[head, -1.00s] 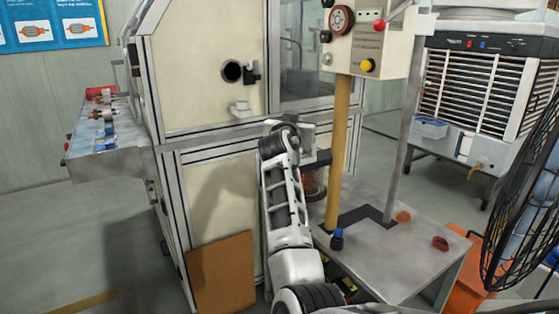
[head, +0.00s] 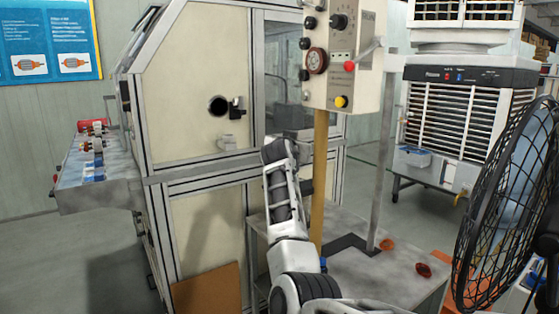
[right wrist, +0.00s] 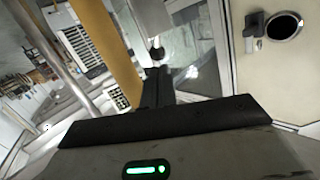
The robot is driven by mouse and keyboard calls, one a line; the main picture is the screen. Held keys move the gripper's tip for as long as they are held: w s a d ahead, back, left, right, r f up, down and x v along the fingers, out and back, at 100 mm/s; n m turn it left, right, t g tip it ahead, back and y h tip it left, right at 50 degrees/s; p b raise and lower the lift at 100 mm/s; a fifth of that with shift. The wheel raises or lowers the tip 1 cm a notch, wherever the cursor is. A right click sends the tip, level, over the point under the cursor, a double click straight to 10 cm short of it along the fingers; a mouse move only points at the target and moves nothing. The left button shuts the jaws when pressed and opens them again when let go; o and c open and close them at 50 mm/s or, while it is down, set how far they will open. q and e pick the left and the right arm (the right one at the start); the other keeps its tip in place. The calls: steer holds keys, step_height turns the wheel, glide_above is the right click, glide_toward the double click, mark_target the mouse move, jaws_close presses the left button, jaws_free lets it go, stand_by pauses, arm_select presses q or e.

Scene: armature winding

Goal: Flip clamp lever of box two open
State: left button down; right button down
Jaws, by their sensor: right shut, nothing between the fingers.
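No part is marked as box two, so I cannot tell which lever is meant. A cream control box (head: 342,55) on a yellow post carries a lever with a red ball (head: 349,66). A black latch (head: 236,108) sits beside a round hole in the cream cabinet (head: 190,75); the latch also shows in the right wrist view (right wrist: 254,22). My right gripper (right wrist: 156,80) is shut and empty. In the head view my right gripper (head: 296,137) is mostly hidden by its wrist, in front of the cabinet, below the control box. My left gripper is not in view.
The yellow post (head: 320,180) stands close right of my right arm. A grey metal table (head: 375,275) lies below it. A black fan (head: 500,200) is at the right, and an air cooler (head: 460,120) stands behind. A grey shelf (head: 95,190) juts out at the cabinet's left.

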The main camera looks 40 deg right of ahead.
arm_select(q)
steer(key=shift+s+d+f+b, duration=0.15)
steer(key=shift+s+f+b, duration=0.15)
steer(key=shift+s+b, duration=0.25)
arm_select(e)
steer(key=s+a+r, duration=0.5)
steer(key=s+a, duration=0.3)
steer(key=shift+s+r, duration=0.2)
steer(key=shift+r, duration=0.15)
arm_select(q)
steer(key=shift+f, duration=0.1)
